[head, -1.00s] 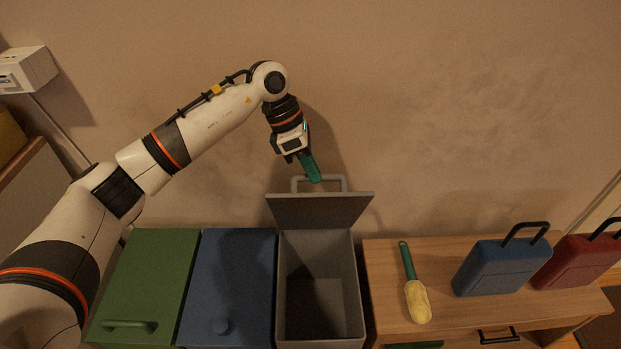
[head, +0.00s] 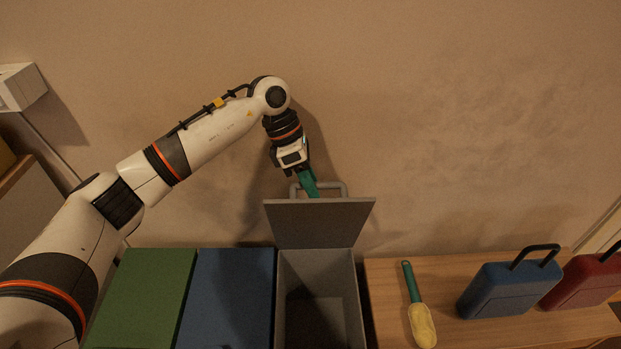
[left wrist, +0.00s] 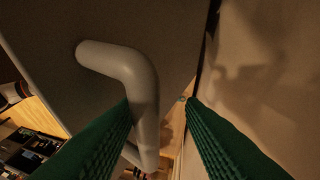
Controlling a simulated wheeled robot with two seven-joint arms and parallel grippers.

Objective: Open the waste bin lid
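The grey waste bin (head: 316,259) stands with its lid (head: 318,222) raised, its dark interior visible from above. The lid's grey loop handle (head: 345,188) shows at its upper edge, near the wall. My left gripper (head: 311,194) has green fingers pointing down at the left part of this handle. In the left wrist view the handle (left wrist: 117,62) runs beside the left finger and partly behind it, with a clear gap to the right finger. The left gripper (left wrist: 160,101) is open; whether a finger touches the handle cannot be told. My right gripper is not in view.
A blue bin (head: 228,295) and a green bin (head: 145,295) stand closed to the left. The wall (head: 450,120) is close behind.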

